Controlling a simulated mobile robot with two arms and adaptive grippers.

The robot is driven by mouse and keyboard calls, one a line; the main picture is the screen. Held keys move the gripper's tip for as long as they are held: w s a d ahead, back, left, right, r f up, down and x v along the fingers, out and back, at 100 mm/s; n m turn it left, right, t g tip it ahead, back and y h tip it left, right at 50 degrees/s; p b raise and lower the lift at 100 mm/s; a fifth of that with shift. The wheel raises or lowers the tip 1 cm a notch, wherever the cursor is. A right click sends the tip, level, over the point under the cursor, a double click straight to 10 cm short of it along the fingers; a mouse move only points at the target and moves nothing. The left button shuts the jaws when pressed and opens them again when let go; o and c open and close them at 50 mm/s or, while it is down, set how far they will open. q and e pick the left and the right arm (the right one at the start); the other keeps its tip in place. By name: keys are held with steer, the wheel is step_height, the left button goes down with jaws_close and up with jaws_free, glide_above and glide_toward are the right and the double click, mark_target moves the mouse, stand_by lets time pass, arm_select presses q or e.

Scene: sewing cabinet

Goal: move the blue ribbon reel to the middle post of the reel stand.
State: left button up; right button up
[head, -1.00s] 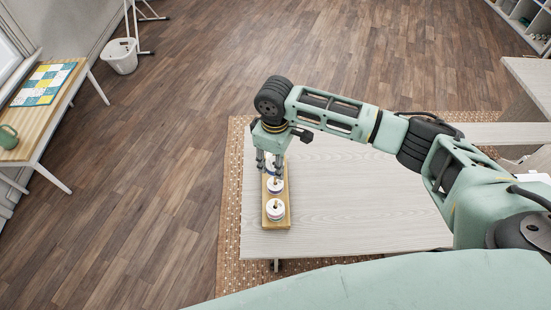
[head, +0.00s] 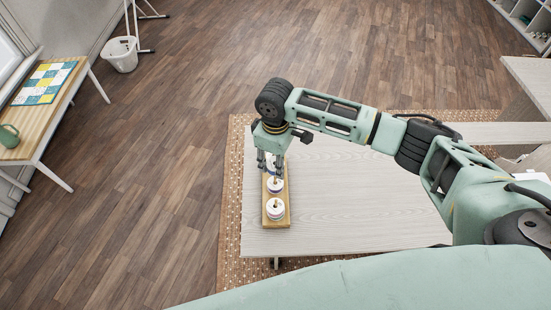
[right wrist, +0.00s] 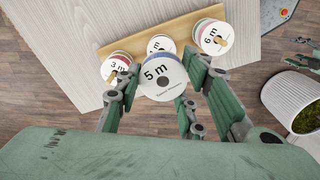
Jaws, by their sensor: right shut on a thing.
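The blue ribbon reel (right wrist: 163,76), with a "5 m" face and a thin blue edge, is held by my right gripper (head: 270,165). In the right wrist view the fingers are shut on either side of it. The wooden reel stand (head: 285,221) lies along the table's left edge. In the wrist view it bears a "3 m" reel (right wrist: 116,68), a middle reel (right wrist: 160,44) partly hidden by the held one, and a "6 m" reel (right wrist: 213,37) with a post tip showing. Whether the held reel touches a post is hidden. Part of my left gripper (right wrist: 304,53) seems to show at the wrist view's right edge.
The pale table (head: 350,205) is clear to the right of the stand. A side table (head: 60,115) with a patchwork mat and a green mug stands at far left. A white bin (head: 120,54) is on the floor. A potted plant (right wrist: 300,100) shows in the wrist view.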

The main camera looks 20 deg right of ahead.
steer(key=shift+f, duration=0.25)
steer(key=shift+f, duration=0.65)
steer(key=shift+f+b, duration=0.9)
steer(key=shift+f, duration=0.55)
stand_by(0.3)
steer(key=o, duration=1.1)
steer(key=shift+r, duration=0.2)
step_height(320, 180, up, 12)
steer(key=shift+f, duration=0.2)
